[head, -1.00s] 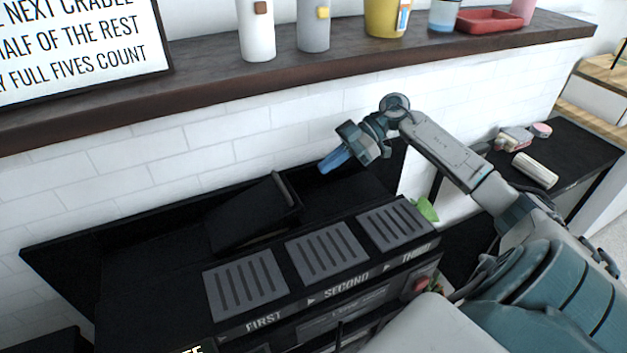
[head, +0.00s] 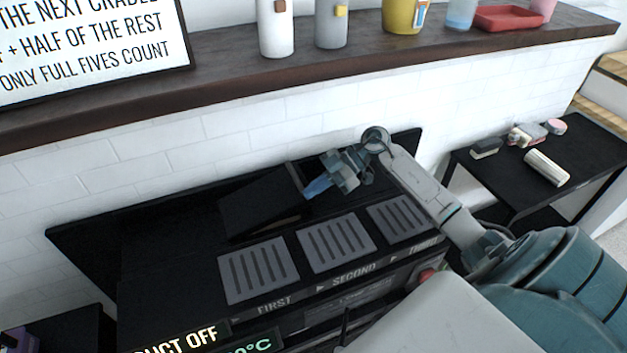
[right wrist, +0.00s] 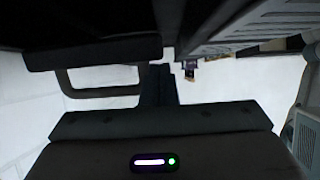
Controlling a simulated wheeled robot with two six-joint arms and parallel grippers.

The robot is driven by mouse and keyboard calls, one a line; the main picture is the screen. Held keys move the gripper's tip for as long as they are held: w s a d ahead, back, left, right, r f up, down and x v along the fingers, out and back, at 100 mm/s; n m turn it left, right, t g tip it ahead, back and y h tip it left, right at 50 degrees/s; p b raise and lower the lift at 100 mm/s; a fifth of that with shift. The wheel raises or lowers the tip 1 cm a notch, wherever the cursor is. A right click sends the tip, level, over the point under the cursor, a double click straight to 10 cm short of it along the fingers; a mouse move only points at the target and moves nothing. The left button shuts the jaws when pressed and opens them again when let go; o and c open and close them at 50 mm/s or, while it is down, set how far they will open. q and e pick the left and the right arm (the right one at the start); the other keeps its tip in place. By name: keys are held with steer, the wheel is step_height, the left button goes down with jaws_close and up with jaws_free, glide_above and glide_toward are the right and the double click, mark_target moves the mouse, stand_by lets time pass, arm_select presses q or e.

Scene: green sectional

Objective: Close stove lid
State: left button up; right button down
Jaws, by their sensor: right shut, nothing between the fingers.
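The black stove (head: 160,262) stands against the white tiled wall, with three grey slotted plates on its front top marked FIRST, SECOND and one partly covered word. A black tilted panel (head: 258,203), which looks like the raised lid, stands behind the plates. My right gripper (head: 317,188) is shut and empty, its blue fingertips at the panel's right edge. I cannot tell whether they touch it. In the right wrist view, dark surfaces and a dark bracket-like frame (right wrist: 68,88) show, but the contact is unclear. My left gripper is not in view.
A dark wooden shelf (head: 228,83) with canisters and a lettered sign (head: 85,45) runs above the stove. A black side table (head: 590,160) with several small items stands at the right. A lit display (head: 185,340) shows at the bottom.

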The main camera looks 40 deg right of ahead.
steer(key=shift+f, duration=0.2)
steer(key=shift+y, duration=0.4)
steer(key=f, duration=0.1)
steer(key=d+f+b, duration=0.1)
steer(key=f+b, duration=0.1)
steer(key=f, duration=0.1)
steer(key=shift+s+d+f, duration=0.1)
steer(key=shift+s+d, duration=0.05)
steer(key=shift+s, duration=0.1)
steer(key=shift+d+f, duration=0.1)
steer(key=shift+f, duration=0.05)
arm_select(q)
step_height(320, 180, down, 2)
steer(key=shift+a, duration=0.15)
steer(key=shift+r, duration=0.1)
arm_select(e)
steer(key=shift+r, duration=0.2)
